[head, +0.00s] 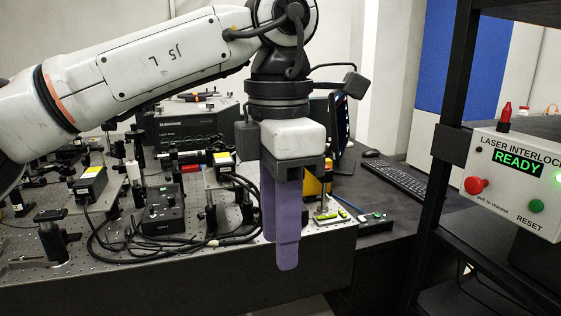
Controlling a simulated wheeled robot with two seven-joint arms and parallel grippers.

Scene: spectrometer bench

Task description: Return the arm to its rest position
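My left arm (150,68) comes in from the left, white and labelled "J5 L", and bends down at a dark wrist joint. My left gripper (281,255) hangs pointing down in front of the optical bench's right end. Its two purple fingers overlap from this angle, one ending lower than the other, so the gap between them cannot be judged. No object shows in the fingers. My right arm and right gripper are not in view.
The optical bench (310,242) carries several instruments and looped cables. A laser interlock box (515,185) reading "READY" hangs on a black rack (447,150) at right. A keyboard (397,180), a mouse (370,153) and a monitor (340,125) stand on a dark desk behind the gripper.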

